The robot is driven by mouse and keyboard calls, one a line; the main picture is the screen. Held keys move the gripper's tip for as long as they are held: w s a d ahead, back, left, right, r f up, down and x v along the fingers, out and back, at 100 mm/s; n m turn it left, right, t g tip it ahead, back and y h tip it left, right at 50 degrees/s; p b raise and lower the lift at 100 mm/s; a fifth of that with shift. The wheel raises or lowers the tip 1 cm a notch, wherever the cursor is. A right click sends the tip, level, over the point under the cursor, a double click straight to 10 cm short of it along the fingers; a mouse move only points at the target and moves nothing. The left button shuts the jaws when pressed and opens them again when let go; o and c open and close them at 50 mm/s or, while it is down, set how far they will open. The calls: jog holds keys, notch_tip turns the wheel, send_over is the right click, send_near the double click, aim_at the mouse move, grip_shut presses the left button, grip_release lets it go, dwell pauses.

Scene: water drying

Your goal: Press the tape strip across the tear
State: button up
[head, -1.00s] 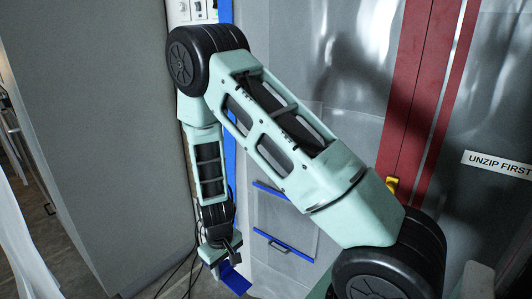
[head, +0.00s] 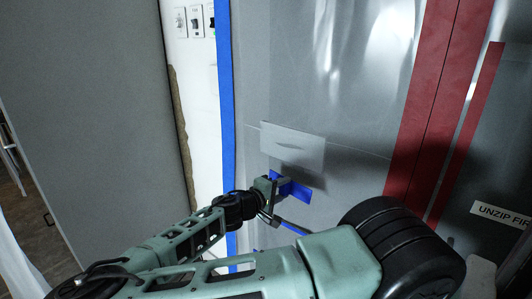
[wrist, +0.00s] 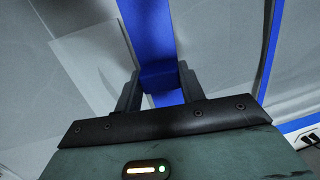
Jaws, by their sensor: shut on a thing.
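My gripper (head: 272,188) is shut on a blue tape strip (head: 295,191) and holds it by one end at the plastic sheet (head: 350,95). The strip also shows between my fingers in the wrist view (wrist: 150,35), running up and away from them. I cannot tell whether the strip touches the sheet. A pale rectangular patch (head: 292,148) shows on the sheet just above the strip. In the wrist view a thin dark curved line (wrist: 108,84) lies left of my fingers; it may be the tear or a shadow. No tear is clear in the head view.
Long blue tape (head: 227,130) edges the sheet at left, beside white wall switches (head: 195,22). A grey panel (head: 90,110) stands further left. Red zipper bands (head: 430,100) and an "UNZIP FIRST" label (head: 502,214) are at right. Another blue strip (head: 293,228) lies lower.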

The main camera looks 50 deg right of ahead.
jog(key=n+t+h+p, duration=0.1)
jog(key=t+h, duration=0.1)
send_near(289, 146)
jog(key=a, duration=0.2)
jog(key=shift+s+a+n, duration=0.15)
jog(key=shift+s+n, duration=0.05)
jog(key=shift+n, duration=0.1)
jog(key=shift+w+d, duration=0.1)
jog(key=shift+d, duration=1.55)
jog(key=shift+w+d, duration=0.15)
jog(key=shift+d, duration=1.55)
jog(key=shift+d, duration=1.05)
